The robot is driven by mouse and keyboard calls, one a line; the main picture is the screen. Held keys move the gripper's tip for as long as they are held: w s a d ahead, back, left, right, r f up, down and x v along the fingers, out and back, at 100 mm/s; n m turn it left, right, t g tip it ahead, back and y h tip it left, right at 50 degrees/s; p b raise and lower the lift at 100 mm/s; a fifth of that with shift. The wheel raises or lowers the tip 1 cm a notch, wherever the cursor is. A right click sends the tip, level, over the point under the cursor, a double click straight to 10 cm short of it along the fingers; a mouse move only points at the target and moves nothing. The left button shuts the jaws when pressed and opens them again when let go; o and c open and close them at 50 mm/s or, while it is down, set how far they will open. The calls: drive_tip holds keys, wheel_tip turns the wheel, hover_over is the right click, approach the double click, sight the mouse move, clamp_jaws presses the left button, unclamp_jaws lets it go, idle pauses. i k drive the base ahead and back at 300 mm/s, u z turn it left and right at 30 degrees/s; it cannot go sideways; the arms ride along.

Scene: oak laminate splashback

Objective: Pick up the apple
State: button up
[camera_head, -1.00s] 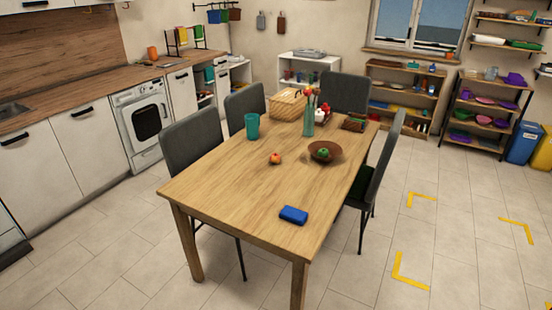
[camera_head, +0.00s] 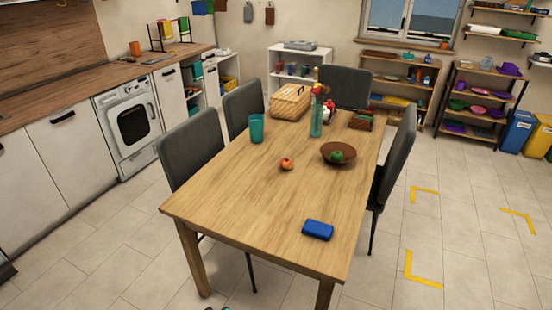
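A small red-orange round fruit (camera_head: 286,164), which looks like an apple, rests on the bare wooden top of the dining table (camera_head: 245,205). To its right, a brown bowl (camera_head: 328,149) holds a green round fruit (camera_head: 337,157), which may also be an apple. The red-orange fruit stands apart from the bowl, with clear wood around it.
Open tiled floor lies to the right.

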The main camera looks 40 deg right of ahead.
sight(285, 164)
drive_tip(key=z, duration=0.1)
drive_tip(key=i, duration=1.15)
drive_tip(key=u, duration=0.1)
